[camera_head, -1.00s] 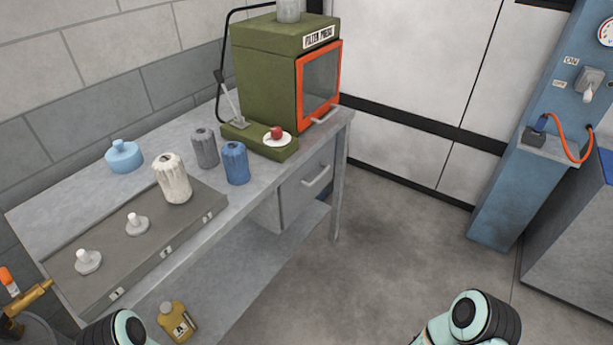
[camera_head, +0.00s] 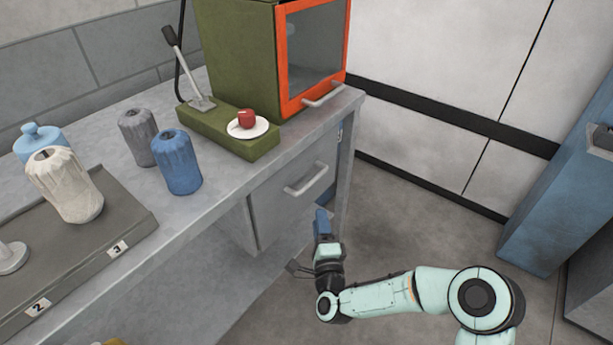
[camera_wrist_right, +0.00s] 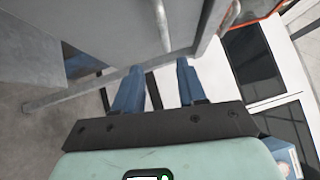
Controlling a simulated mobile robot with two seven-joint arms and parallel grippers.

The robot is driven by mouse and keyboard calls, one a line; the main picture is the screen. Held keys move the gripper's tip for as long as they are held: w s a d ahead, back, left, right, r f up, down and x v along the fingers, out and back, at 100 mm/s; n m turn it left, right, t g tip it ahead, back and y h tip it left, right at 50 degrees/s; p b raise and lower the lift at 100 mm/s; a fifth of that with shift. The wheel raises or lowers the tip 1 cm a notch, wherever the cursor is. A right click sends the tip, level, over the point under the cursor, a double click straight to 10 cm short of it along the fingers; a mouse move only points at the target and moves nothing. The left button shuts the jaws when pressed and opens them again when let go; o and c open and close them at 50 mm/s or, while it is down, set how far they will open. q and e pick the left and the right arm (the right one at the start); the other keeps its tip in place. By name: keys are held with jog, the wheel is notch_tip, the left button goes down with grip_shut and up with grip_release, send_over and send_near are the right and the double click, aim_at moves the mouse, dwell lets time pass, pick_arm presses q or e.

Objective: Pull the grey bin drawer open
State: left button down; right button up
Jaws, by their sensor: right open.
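The grey bin drawer (camera_head: 278,205) hangs under the bench at its right end and appears shut. Its bar handle (camera_head: 306,179) sits on its front face. My right gripper (camera_head: 322,214) is just below and right of the handle, pointing up toward the bench, apart from the handle. In the right wrist view its two blue fingers (camera_wrist_right: 158,84) are spread with nothing between them. A grey panel fills the upper left there, and pale bars show above the fingers; I cannot tell for sure which is the drawer handle. My left gripper is not in view.
The bench leg (camera_head: 345,170) stands close to the right of the drawer. Above, the green filter press (camera_head: 238,55) has an orange-framed door with its own handle (camera_head: 323,95). Bottles (camera_head: 178,165) stand on the bench. The floor in front is clear.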

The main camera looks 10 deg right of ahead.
aim_at(313, 178)
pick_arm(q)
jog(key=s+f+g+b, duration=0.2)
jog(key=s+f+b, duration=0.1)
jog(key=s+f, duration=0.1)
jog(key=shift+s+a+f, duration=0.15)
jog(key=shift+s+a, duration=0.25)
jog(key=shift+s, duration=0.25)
pick_arm(e)
jog(key=w, duration=0.4)
jog(key=w+d+r, duration=0.1)
jog(key=w, duration=0.4)
jog(key=w+r, duration=0.1)
jog(key=w, duration=0.3)
jog(key=shift+w+d+r, duration=0.2)
jog(key=shift+w+d, duration=0.2)
grip_shut()
